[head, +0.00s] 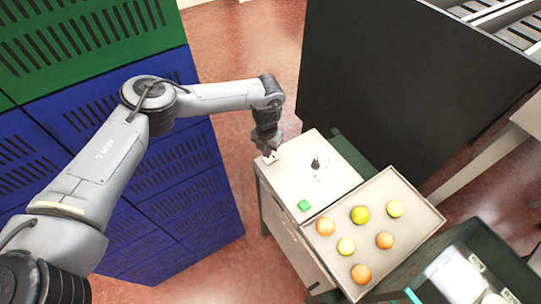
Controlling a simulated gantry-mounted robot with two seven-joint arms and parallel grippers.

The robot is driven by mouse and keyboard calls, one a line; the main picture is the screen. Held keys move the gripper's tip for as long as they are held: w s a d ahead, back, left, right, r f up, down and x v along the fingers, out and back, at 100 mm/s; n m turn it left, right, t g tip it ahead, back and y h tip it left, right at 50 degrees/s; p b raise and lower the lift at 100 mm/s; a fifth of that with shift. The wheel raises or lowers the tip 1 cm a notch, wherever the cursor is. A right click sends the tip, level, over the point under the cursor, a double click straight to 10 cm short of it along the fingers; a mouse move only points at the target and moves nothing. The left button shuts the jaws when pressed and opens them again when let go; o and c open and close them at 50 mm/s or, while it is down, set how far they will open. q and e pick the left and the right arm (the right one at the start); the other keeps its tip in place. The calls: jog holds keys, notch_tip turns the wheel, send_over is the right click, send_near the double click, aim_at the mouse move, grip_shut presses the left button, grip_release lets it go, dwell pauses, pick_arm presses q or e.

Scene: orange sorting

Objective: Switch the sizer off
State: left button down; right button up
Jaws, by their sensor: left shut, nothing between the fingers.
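A pale control box (336,184) stands in the middle of the head view. Its top carries a green button (304,205) near the front and a small dark knob (315,163) further back. My left gripper (268,152) points down at the far left corner of the box top, shut and empty. A small white part (271,159) shows at its fingertips; whatever lies beneath the fingers is hidden, and I cannot tell whether they touch it. My right gripper is out of view.
A pale tray (408,235) with several orange and yellow-green fruits adjoins the box on the right. A dark panel (400,80) rises behind. Blue crates (150,205) and green crates (90,40) are stacked at left. A dark green bin (475,235) stands at lower right.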

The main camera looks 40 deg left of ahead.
pick_arm(q)
jog(key=shift+r+p, duration=1.55)
jog(key=shift+r, duration=0.5)
